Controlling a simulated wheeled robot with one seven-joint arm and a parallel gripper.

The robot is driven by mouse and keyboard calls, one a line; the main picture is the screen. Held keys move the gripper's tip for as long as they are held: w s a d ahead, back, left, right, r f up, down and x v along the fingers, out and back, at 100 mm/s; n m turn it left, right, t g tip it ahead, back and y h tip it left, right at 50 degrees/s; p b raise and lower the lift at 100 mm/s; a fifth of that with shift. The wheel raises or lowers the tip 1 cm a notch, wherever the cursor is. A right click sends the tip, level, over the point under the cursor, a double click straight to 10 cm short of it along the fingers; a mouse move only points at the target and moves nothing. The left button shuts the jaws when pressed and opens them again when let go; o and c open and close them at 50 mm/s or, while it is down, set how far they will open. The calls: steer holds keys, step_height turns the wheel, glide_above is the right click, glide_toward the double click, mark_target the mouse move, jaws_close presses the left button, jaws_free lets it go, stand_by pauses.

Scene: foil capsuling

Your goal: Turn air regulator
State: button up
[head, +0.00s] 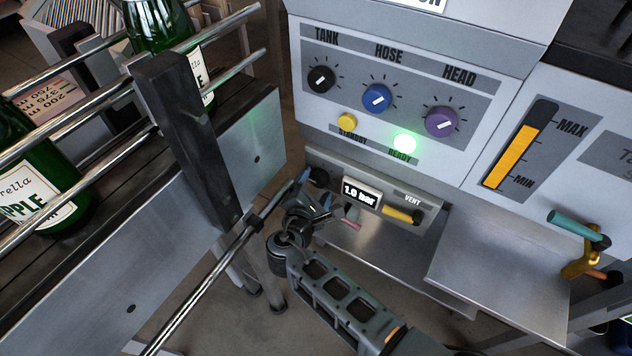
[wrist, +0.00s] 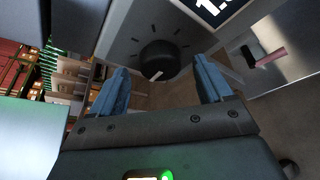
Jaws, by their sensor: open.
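The air regulator knob (wrist: 158,57) is a round black knob with a pale pointer line and tick marks around it, in the wrist view. In the head view the knob (head: 319,176) is a small dark shape left of the display, partly hidden by my gripper. The display (head: 361,193) reads 1.0 bar. My gripper (wrist: 158,88) is open and empty, its blue fingers spread to the left and right of the knob and a little short of it. In the head view my gripper (head: 306,190) is small and partly hidden behind its own wrist.
Above are TANK (head: 321,79), HOSE (head: 377,97) and HEAD (head: 441,121) knobs and a lit green READY lamp (head: 404,142). A conveyor rail post (head: 188,135) stands close left.

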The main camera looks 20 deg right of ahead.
steer(key=shift+x, duration=1.05)
steer(key=shift+f, duration=0.1)
steer(key=c, duration=1)
